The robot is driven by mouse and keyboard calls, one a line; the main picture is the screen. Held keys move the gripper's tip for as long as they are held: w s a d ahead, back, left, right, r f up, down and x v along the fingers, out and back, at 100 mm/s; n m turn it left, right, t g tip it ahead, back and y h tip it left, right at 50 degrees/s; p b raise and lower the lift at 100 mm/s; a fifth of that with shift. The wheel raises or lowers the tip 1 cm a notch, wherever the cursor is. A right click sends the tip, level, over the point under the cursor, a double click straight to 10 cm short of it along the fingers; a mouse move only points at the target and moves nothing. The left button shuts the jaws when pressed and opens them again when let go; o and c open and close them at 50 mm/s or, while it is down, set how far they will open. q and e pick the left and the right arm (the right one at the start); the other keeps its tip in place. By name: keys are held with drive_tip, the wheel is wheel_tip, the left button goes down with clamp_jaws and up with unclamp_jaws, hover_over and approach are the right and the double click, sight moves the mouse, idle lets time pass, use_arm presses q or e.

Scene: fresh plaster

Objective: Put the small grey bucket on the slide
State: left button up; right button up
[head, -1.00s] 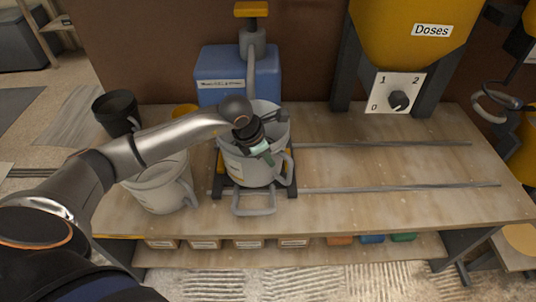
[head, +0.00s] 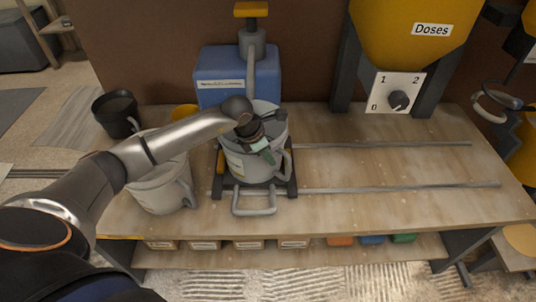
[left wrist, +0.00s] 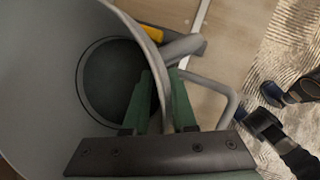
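The small grey bucket (head: 246,167) stands roughly upright over the slide, on the dark carriage (head: 291,187) with the grey front handle; its bottom contact is hard to see. My left gripper (head: 266,155) reaches down at the bucket's near right rim, by its side handle. In the left wrist view the green fingers (left wrist: 161,88) straddle the bucket wall (left wrist: 40,120), one inside and one outside, and appear shut on it. The inside looks empty down to the dark round bottom. The slide's rails (head: 400,187) run right along the bench. My right gripper is out of view.
A larger pale bucket (head: 160,192) stands just left, partly behind my arm. A black bucket (head: 117,114) is at the back left. A blue tank (head: 238,75) with a tap is behind. The yellow hopper (head: 410,25) with a dose dial overhangs the clear right bench.

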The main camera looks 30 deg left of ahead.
use_arm(q)
drive_tip(key=shift+o, duration=0.7)
